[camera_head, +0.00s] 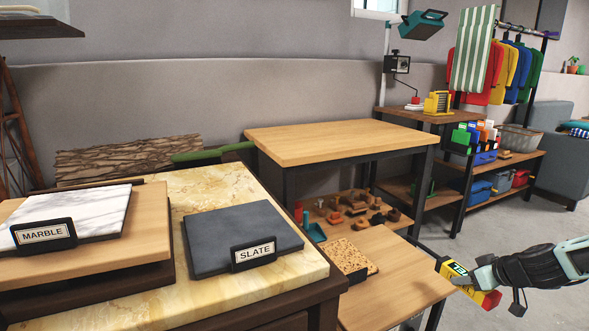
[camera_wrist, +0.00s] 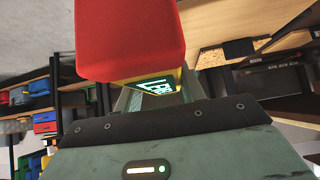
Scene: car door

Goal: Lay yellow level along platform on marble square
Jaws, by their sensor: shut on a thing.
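The yellow level (camera_head: 462,280), with a red end and a green display, is in my gripper (camera_head: 484,277) at the lower right of the head view. My gripper is shut on it, and the level is held in the air right of a low wooden table. In the wrist view the level (camera_wrist: 130,38) fills the top middle with its red end close to the camera. The marble square (camera_head: 85,215), white with grey veins and a MARBLE label, lies on a wooden platform (camera_head: 150,222) at the far left, well apart from the level.
A dark slate square (camera_head: 240,238) with a SLATE label lies on the yellow stone top (camera_head: 228,180) right of the platform. A bare wooden table (camera_head: 335,138) stands behind. A lower table (camera_head: 390,290) holds a cork piece (camera_head: 345,257). Shelves with bins stand at the right.

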